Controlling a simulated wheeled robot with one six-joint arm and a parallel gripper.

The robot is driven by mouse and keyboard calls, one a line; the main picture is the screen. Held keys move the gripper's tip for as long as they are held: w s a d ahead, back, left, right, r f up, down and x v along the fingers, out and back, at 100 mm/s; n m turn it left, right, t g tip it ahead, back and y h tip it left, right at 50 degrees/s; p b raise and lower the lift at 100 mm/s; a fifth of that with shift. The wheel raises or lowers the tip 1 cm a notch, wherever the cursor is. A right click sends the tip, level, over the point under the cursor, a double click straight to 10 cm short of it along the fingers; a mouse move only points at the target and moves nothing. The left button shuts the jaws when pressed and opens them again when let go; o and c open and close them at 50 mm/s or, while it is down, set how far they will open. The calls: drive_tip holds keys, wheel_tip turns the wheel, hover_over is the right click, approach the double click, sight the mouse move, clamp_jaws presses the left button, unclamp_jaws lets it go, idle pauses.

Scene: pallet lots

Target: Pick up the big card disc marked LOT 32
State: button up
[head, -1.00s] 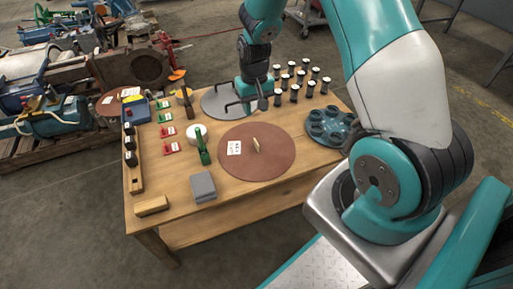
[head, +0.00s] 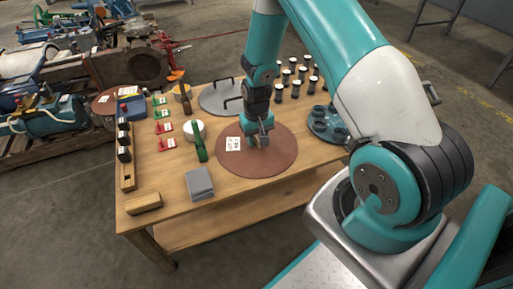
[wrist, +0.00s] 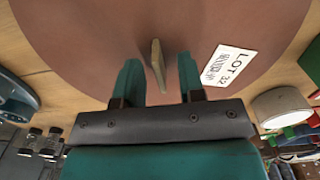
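The big card disc (head: 262,165) is reddish brown and lies flat on the wooden table. Its white label (wrist: 228,66) reads LOT 32 in the wrist view. A thin wooden tab (wrist: 158,66) stands up from the middle of the disc (wrist: 90,35). My gripper (head: 258,145) is over the middle of the disc and hides the tab in the head view. In the wrist view my gripper (wrist: 160,78) is open, with one teal finger on each side of the tab and a gap to both.
A grey disc with handles (head: 220,97) lies behind. A teal round tray with cups (head: 327,124) is to the right. A white roll (head: 194,131), a green-handled tool (head: 200,150) and a grey block (head: 199,183) are to the left. Several black-and-white cylinders (head: 296,82) stand at the back.

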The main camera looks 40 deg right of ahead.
drive_tip(key=shift+f, duration=0.35)
drive_tip(key=shift+r, duration=0.1)
clamp_jaws()
